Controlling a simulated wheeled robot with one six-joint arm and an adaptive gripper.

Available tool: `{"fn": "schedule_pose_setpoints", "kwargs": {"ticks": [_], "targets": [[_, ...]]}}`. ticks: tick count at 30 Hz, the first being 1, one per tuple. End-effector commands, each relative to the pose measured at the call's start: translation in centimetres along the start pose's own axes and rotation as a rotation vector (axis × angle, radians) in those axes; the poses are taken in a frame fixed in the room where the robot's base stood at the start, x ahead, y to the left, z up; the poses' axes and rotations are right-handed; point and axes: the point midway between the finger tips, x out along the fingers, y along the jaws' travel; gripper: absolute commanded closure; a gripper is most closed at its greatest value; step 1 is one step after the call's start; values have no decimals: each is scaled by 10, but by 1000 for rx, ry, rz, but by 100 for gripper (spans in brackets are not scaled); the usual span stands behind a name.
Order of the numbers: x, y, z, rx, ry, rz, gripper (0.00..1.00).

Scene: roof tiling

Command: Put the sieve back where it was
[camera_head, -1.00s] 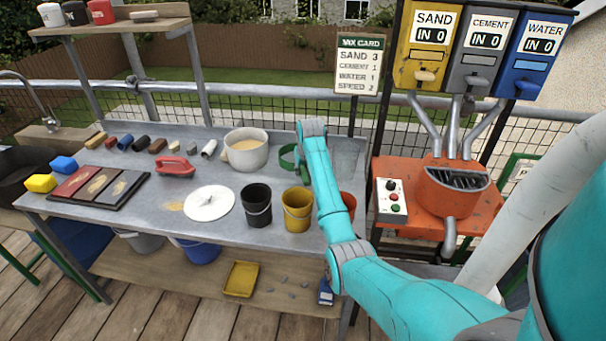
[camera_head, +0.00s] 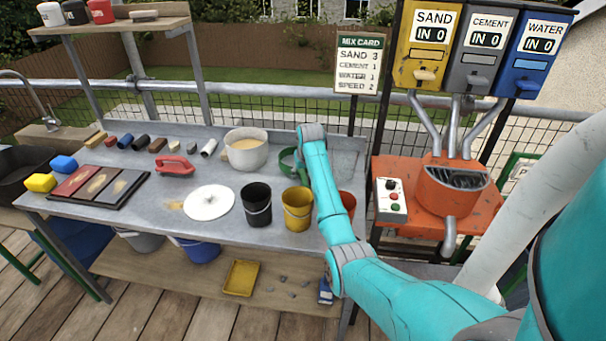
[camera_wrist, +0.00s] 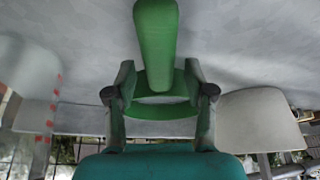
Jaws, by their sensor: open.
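A green sieve (camera_head: 287,161) lies at the back right of the grey workbench, partly hidden behind my arm in the head view. In the wrist view its green handle (camera_wrist: 156,40) extends away from me, and part of its green rim (camera_wrist: 160,111) shows between the fingers. My gripper (camera_wrist: 160,80) is open, with one finger on each side of the green piece. I cannot tell whether either finger touches it. In the head view my arm hides the gripper. The sieve's mesh is not visible.
A large cream bowl (camera_head: 246,152) stands left of the sieve. A black bucket (camera_head: 256,207) and a yellow bucket (camera_head: 297,213) stand at the bench's front. An orange mixer (camera_head: 452,190) stands to the right. A mix card (camera_head: 359,64) rises behind.

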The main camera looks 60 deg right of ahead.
Motion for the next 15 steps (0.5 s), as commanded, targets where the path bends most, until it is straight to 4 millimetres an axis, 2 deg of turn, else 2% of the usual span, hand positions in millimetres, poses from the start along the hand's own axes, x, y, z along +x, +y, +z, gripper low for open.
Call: {"fn": "schedule_pose_setpoints", "kwargs": {"ticks": [5,15], "targets": [[-23,0,-1,0,4,0,46],[-89,0,-1,0,4,0,46]]}}
